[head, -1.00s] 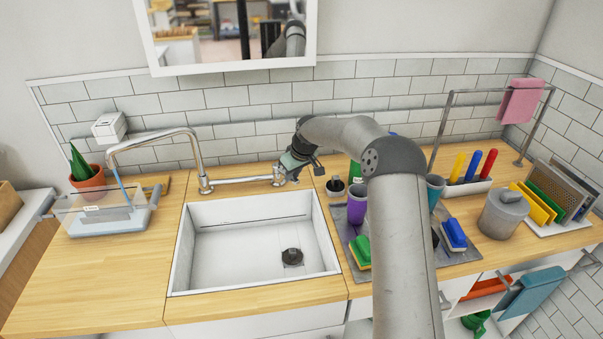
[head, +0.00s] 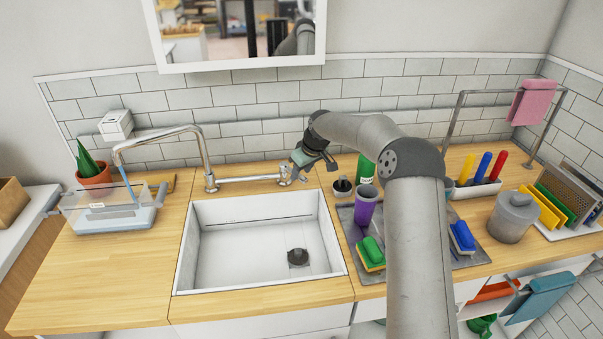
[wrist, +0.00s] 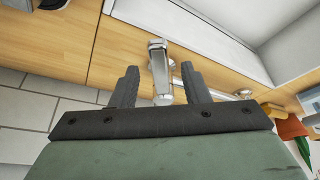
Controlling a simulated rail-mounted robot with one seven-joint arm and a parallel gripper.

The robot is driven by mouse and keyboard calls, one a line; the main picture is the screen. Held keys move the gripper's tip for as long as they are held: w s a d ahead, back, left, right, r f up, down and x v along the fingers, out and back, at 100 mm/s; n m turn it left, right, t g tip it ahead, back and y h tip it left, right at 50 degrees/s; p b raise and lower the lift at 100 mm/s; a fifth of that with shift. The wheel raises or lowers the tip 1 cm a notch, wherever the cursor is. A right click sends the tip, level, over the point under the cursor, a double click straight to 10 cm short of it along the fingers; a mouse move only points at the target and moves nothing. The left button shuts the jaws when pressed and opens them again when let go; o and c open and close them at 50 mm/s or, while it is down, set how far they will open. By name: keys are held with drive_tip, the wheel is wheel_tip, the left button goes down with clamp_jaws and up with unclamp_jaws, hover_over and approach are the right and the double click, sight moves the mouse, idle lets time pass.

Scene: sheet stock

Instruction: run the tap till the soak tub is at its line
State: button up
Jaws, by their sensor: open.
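The soak tub (head: 88,204) is a clear box on the counter at the left in the head view, with pale blue water low in it. Its line is too small to make out. The tap's long spout (head: 165,132) reaches over the tub, and a thin blue stream (head: 127,182) runs down into it. The tap's lever end (head: 286,177) is at the sink's back right corner. My gripper (head: 305,172) is open right by it. In the wrist view my fingers (wrist: 159,75) stand apart, one on each side of the metal lever (wrist: 158,58); contact cannot be told.
The white sink (head: 255,245) is empty, with a dark drain. A grey mat (head: 350,222) with a purple cup (head: 365,208) and sponges lies to its right, near my arm. A potted plant (head: 93,175) stands behind the tub. The front left counter is clear.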

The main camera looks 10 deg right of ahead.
drive_tip(key=b+v, duration=0.2)
drive_tip(key=v, duration=1.4)
drive_tip(key=shift+b, duration=0.35)
drive_tip(key=shift+d+r, duration=0.1)
